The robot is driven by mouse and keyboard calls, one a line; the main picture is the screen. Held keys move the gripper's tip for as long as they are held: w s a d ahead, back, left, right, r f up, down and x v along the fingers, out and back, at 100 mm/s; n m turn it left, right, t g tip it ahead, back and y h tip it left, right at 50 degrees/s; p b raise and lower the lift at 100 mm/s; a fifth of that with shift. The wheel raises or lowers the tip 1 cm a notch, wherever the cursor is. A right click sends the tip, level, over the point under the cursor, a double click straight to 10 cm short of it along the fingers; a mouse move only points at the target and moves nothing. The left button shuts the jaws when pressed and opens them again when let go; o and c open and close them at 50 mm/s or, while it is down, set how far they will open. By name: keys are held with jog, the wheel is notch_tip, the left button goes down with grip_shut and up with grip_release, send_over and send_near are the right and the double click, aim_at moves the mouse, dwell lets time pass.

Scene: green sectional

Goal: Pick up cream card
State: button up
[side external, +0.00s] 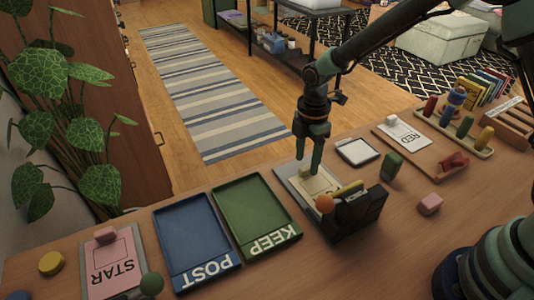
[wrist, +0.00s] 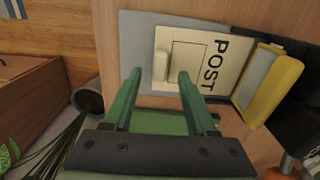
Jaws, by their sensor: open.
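The cream card (wrist: 195,75) lies flat on a grey board and bears the word POST, read sideways in the wrist view. A small cream block (wrist: 160,66) stands on it near one edge. In the side view the card (side external: 325,185) is partly hidden by my gripper and a black box. My gripper (wrist: 158,73) is open, its two green fingers pointing at the block; in the wrist view the block shows between the fingertips. The side view shows my gripper (side external: 305,159) just above the card, near the block; contact cannot be told.
A black box (side external: 356,215) with a yellow piece and an orange ball stands right beside the card. The green KEEP tray (side external: 275,236) and blue POST tray (side external: 206,265) lie to the left. A pink block (side external: 429,204) and green block (side external: 391,165) stand to the right.

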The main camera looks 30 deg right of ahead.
jog(key=shift+f, duration=1.1)
grip_shut()
jog(key=shift+r, duration=0.15)
